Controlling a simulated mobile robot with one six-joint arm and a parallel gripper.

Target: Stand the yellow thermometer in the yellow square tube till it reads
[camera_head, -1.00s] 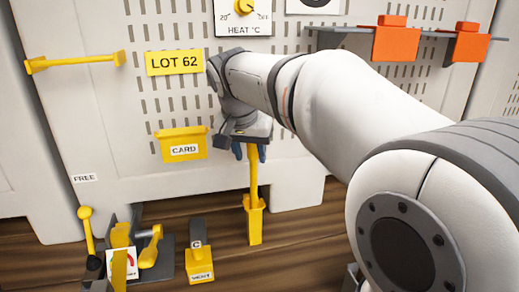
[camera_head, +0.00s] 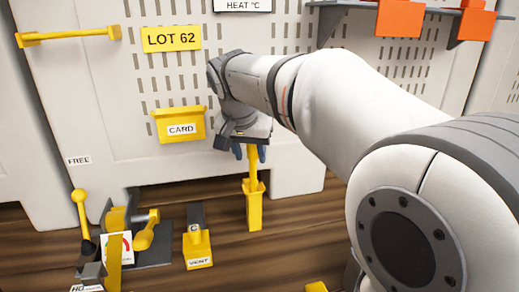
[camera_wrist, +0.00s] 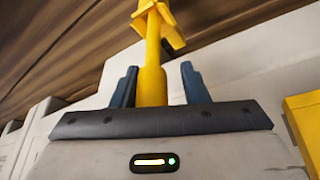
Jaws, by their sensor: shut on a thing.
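The yellow thermometer (camera_head: 253,164) is upright below my gripper (camera_head: 251,153), its lower end inside the mouth of the yellow square tube (camera_head: 254,212). The tube stands upright at the front of the grey cabinet. The flared mouth of the tube (camera_wrist: 172,38) shows around the far end of the stem. The thermometer's lower end is hidden in the tube, and I cannot see a reading.
A yellow CARD bin (camera_head: 181,127) and a LOT 62 sign (camera_head: 171,39) are on the cabinet front. On the floor to the left stand a yellow VENT block (camera_head: 198,250) and a device with a dial (camera_head: 118,247). A grey shelf with orange boxes (camera_head: 400,18) is at upper right.

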